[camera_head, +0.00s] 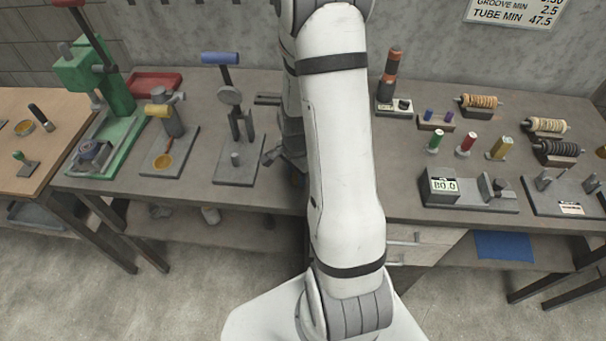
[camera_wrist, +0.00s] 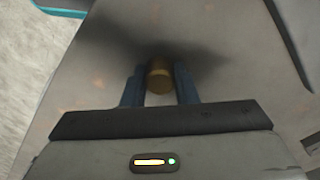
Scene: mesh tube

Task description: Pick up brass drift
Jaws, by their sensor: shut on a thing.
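The brass drift (camera_wrist: 159,80) shows in the wrist view as a short brass-coloured cylinder, seen nearly end-on. My gripper (camera_wrist: 159,72) is shut on it, with one blue-grey finger on each side. The grey bench top (camera_wrist: 90,85) lies behind the drift, with a dark shadow around it. I cannot tell whether the drift touches the bench or is just above it. In the head view my arm covers most of the gripper, and I cannot make out the drift there.
Left of my arm stand a blue-handled press (camera_head: 235,120), a yellow-handled tool (camera_head: 168,125) and a green press (camera_head: 97,75). To the right are a gauge block (camera_head: 465,190), several coloured plugs and wire spools (camera_head: 480,101). A wooden table (camera_head: 50,165) adjoins the left side.

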